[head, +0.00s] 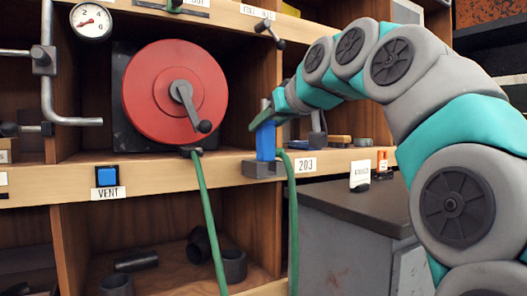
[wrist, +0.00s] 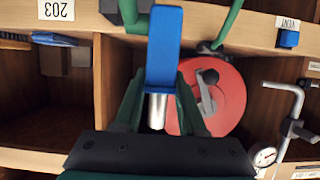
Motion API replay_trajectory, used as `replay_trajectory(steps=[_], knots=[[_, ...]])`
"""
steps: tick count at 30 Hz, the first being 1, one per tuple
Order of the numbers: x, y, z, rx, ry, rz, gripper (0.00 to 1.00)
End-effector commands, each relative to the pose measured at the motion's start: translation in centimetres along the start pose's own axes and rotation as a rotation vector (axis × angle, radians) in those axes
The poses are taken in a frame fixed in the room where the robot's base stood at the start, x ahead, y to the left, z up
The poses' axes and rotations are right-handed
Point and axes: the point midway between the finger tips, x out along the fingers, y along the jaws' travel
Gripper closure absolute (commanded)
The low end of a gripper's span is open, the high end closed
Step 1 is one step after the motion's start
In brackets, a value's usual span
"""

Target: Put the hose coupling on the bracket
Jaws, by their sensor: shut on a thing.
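The hose coupling (head: 265,142) is a blue block, standing upright at the front edge of the shelf. In the wrist view the coupling (wrist: 163,50) has a silver metal end between the fingers. My gripper (head: 262,116) is shut on its upper part; its green fingers (wrist: 160,108) also show in the wrist view. The grey bracket (head: 262,169) is on the shelf edge directly below the coupling, beside the 203 label. I cannot tell whether the coupling rests in it or is just above it. A green hose (head: 292,200) hangs right beside the bracket.
A red reel (head: 175,92) with a crank stands left, its green hose (head: 207,220) hanging down. A blue VENT button (head: 107,175) and a gauge (head: 91,21) are farther left. A grey cabinet (head: 350,235) stands at lower right. Small items lie on the shelf behind my gripper.

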Motion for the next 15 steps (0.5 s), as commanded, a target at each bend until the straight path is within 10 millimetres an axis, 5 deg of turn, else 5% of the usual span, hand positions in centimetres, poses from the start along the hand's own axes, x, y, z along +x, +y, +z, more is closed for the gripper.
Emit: replay_trajectory(steps=[15], knots=[[6.7, 3.5, -1.9, -0.001, 0.003, 0.001, 1.0]])
